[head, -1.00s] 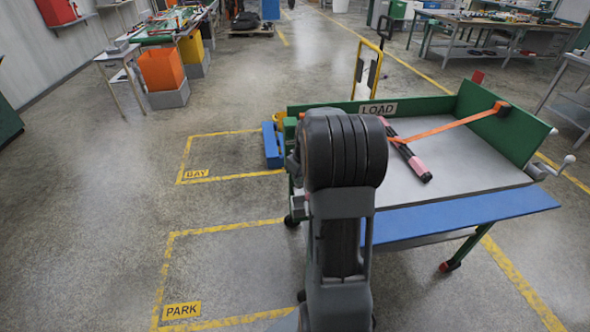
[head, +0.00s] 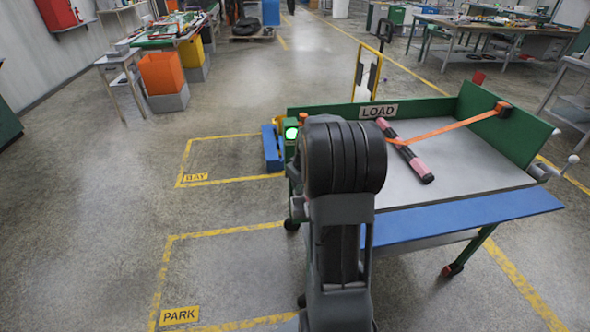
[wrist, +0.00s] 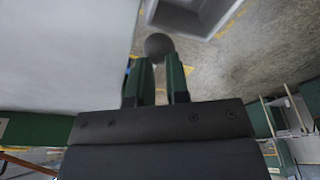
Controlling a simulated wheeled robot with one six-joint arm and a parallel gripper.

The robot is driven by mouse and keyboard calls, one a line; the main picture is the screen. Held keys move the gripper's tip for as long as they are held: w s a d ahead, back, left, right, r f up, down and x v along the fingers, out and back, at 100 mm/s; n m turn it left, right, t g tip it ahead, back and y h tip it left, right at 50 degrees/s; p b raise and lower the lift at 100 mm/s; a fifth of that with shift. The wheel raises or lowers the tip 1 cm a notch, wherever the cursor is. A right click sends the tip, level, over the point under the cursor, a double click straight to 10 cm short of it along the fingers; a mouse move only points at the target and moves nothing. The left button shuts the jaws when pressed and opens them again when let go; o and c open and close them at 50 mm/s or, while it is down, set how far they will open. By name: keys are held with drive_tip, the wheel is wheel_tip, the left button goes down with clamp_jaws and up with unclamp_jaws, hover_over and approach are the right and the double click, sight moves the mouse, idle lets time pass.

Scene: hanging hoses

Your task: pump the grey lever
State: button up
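A dark grey ball (wrist: 159,46), which looks like the lever's knob, shows in the wrist view at the fingertips of my gripper (wrist: 158,66). The two green fingers stand apart with a gap between them. The ball appears at or just beyond the tips; I cannot tell whether they touch it. The lever's shaft is not clearly visible. In the head view my arm hides the gripper and the lever. The cart (head: 455,172) with green walls and a LOAD sign (head: 378,111) stands behind my arm. A green lamp (head: 291,133) glows at its left corner.

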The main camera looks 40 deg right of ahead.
drive_tip(key=shift+w+d+r+p, duration=0.1)
drive_tip(key=shift+r+p, duration=0.9)
drive_tip(key=shift+r, duration=0.4)
drive_tip(key=shift+w+r+p, duration=0.1)
drive_tip(key=shift+r+p, duration=0.9)
drive_tip(key=shift+r, duration=0.35)
drive_tip(key=shift+w+d+r+p, duration=0.15)
drive_tip(key=shift+w+r+p, duration=0.15)
drive_tip(key=shift+r+p, duration=0.4)
drive_tip(key=shift+w+d+r+p, duration=0.15)
drive_tip(key=shift+w+r+p, duration=0.15)
drive_tip(key=shift+r+p, duration=0.35)
drive_tip(key=shift+w+d+r+p, duration=0.15)
drive_tip(key=shift+w+r+p, duration=0.25)
drive_tip(key=shift+r, duration=0.45)
drive_tip(key=shift+s, duration=0.1)
drive_tip(key=shift+r, duration=0.1)
wheel_tip(320, 180, up, 5)
drive_tip(key=p, duration=0.3)
drive_tip(key=shift+p, duration=0.35)
